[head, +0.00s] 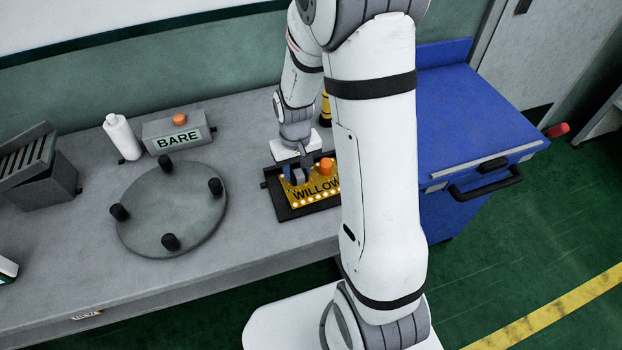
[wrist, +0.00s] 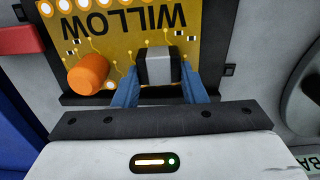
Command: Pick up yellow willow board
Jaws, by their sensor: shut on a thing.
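The yellow willow board (head: 318,199) lies in a dark tray (head: 287,213) on the grey bench, partly hidden by my arm. In the wrist view the board (wrist: 110,50) shows its WILLOW lettering, an orange cylinder (wrist: 88,74) and a grey block (wrist: 160,66). My gripper (wrist: 158,82) has its blue fingers on either side of the grey block and is shut on it. In the head view my gripper (head: 297,176) points down at the board's far left part. I cannot tell whether the board is clear of the tray.
A round grey plate (head: 172,210) with several black posts sits left of the tray. Behind it are a BARE box (head: 178,134) and a white bottle (head: 122,137). A slotted grey bin (head: 40,170) stands far left. A blue cabinet (head: 470,120) stands right of the bench.

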